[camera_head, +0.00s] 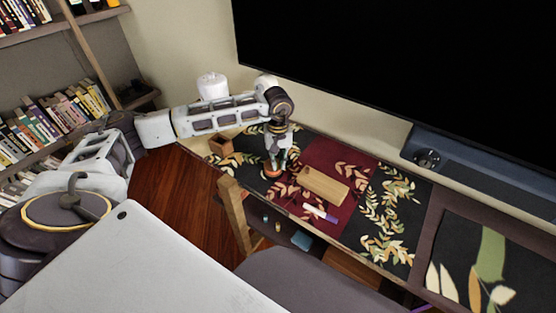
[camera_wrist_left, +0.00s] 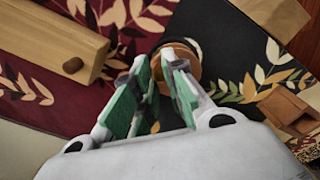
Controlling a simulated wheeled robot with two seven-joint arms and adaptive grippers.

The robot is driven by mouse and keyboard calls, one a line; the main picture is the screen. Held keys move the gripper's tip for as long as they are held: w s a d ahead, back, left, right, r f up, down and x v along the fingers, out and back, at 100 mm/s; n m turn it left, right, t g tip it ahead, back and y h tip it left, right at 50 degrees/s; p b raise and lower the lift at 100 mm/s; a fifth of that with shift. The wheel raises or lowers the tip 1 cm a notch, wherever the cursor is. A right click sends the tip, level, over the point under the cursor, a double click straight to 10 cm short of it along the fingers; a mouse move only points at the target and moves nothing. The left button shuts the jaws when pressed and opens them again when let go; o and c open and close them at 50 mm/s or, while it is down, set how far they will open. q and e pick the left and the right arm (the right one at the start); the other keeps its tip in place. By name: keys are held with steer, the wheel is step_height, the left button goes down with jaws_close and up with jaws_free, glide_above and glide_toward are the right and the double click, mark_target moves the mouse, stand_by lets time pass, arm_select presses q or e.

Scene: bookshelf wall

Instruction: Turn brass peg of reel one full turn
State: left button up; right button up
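The reel (camera_head: 271,174) is a small round orange-brown wooden piece on the dark leaf-patterned cloth, directly below my left gripper (camera_head: 277,162). In the left wrist view the reel (camera_wrist_left: 184,60) lies beyond the fingertips, partly covered by one finger. The brass peg cannot be made out; the fingers may hide it. My left gripper (camera_wrist_left: 156,62) points down at the reel. Its green-padded fingers are partly apart, with a narrow gap and patterned cloth visible between them. Nothing is clearly seen between the fingers. My right gripper is not in view.
A pale wooden block (camera_head: 322,186) with a dark knob lies right of the reel. A white and purple marker (camera_head: 320,213) lies near the front edge. A small wooden box (camera_head: 221,146) stands left. A large screen (camera_head: 400,70) hangs behind. A chair (camera_head: 300,275) stands in front.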

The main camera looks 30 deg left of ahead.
mark_target(278, 162)
arm_select(q)
steer(key=o, duration=0.3)
steer(key=shift+r, duration=6)
